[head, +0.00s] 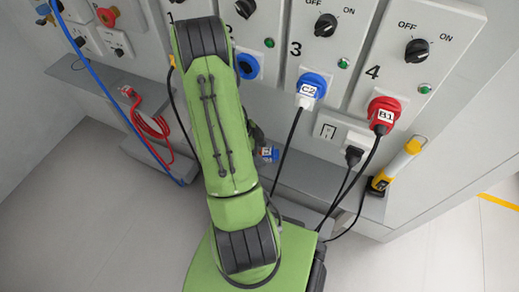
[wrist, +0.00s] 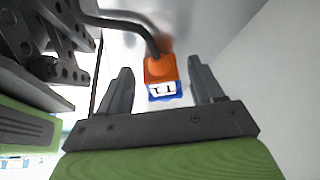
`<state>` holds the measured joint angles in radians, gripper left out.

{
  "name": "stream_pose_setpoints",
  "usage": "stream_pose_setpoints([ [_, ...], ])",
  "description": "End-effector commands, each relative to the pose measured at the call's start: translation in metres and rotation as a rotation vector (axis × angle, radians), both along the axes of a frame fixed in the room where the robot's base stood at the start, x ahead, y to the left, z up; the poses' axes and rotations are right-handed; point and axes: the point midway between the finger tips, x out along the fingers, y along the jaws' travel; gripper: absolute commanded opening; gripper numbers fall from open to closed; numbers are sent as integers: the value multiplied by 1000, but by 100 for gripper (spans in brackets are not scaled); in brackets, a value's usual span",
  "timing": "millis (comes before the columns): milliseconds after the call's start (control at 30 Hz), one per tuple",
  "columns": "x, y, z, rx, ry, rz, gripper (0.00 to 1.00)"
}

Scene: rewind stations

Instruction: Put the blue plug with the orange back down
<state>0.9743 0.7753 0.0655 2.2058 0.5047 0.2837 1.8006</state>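The blue plug with the orange back (wrist: 160,70) shows in the wrist view between my fingers, with a white label and a dark cable leaving its orange end. My gripper (wrist: 161,66) is open, with a visible gap between the plug and each finger. In the head view a small part of the blue plug (head: 266,154) shows just right of my green arm, low in front of the panel near the grey ledge. My arm hides most of the gripper there. I cannot tell whether the plug rests on the ledge.
Station 3 holds a blue plug marked C2 (head: 309,88); station 4 holds a red plug marked B1 (head: 383,113). An empty blue socket (head: 247,66) shows beside my arm. A red cable (head: 150,125) lies left, a yellow-black tool (head: 397,165) stands right. Black cables hang below the sockets.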

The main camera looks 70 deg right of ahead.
Motion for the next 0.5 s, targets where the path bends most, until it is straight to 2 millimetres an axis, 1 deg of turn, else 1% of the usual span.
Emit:
stream_pose_setpoints([
  [133, 0, 0, 2, -1, 0, 0, 66],
  [233, 5, 1, 14, -3, -1, 3, 66],
  [267, 8, 1, 20, -4, -1, 3, 66],
  [500, 35, 10, 80, -5, -3, 4, 66],
])
